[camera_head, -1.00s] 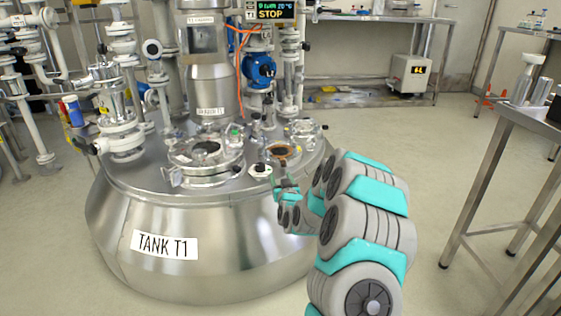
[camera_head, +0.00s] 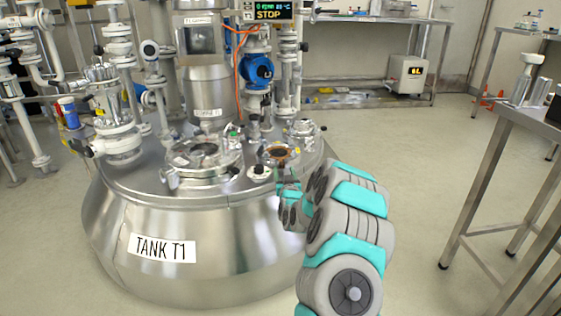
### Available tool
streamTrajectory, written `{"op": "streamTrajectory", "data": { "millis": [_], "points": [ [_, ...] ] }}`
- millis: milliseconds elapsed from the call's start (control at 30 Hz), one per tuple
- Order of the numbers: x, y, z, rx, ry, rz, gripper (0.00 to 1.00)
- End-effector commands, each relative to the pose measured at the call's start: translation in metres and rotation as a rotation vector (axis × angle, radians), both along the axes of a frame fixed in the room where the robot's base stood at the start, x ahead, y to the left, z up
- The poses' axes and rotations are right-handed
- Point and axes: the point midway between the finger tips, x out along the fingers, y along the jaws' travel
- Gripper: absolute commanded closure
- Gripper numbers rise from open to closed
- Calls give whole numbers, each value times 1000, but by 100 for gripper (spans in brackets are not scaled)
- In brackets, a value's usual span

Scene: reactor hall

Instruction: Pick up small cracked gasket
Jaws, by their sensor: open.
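An orange-brown ring, which looks like the small gasket (camera_head: 279,153), lies on a small round port on top of the steel tank T1 (camera_head: 160,215). A crack is too small to make out. My gripper (camera_head: 283,174) is open over the tank's front right edge, just in front of and below the ring in the picture. It is partly hidden by my own wrist and arm. Nothing shows between its fingers.
A larger round hatch (camera_head: 204,155) with clamps sits left of the ring. A small white-topped fitting (camera_head: 259,172) stands close to my gripper's left. A blue valve (camera_head: 258,70) and pipes rise behind. A steel table (camera_head: 520,115) stands at the right, with clear floor between.

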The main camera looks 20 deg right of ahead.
Motion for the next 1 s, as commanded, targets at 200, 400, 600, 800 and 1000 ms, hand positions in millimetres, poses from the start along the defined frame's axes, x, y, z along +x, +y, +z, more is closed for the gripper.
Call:
{"op": "streamTrajectory", "data": {
  "millis": [200,400,600,800,1000],
  "points": [
    [25,-7,5,-1,-2,0,39],
    [39,-11,4,0,0,0,39],
    [40,-11,4,1,1,0,39],
    [40,-11,4,1,1,0,59],
    [40,-11,4,1,1,0,82]
  ]
}}
